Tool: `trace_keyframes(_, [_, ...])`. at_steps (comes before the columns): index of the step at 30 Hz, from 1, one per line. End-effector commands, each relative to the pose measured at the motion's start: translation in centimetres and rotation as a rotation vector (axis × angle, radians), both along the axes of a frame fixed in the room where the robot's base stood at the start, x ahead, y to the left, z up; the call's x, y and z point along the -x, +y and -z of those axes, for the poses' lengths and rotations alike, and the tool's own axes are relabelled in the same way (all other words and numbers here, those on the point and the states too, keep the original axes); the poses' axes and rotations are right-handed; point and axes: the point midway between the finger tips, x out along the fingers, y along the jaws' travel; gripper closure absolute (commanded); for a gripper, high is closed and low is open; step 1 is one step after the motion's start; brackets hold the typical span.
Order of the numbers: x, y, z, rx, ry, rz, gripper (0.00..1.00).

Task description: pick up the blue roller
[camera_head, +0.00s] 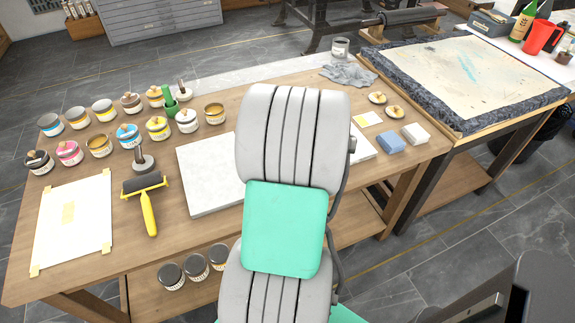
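No clearly blue roller shows. One hand roller (146,186) lies on the left part of the wooden table, with a dark grey drum and a yellow handle pointing toward the front edge. It lies between a taped paper sheet and a pale slab. My grey and teal arm rises through the middle of the view, to the right of the roller, and hides part of the table. My gripper's fingers cannot be made out in this view.
Several ink cans (128,136) stand behind the roller, with a grey knobbed tool (144,161) close behind it. The pale slab (208,178) is to its right, the taped paper (73,222) to its left. A blue block (390,143) lies at the table's right. Lidded jars (196,267) sit below.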

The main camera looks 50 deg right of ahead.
Motion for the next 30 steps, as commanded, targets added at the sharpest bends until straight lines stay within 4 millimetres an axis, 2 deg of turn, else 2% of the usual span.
trace_keyframes(3, [0.01, 0.01, -0.05, 0.0, 0.0, 0.0, 0.53])
trace_keyframes(20, [0.02, 0.03, -0.08, 0.0, 0.0, 0.0, 0.99])
trace_keyframes(30, [0.02, 0.03, -0.08, 0.0, 0.0, 0.0, 1.0])
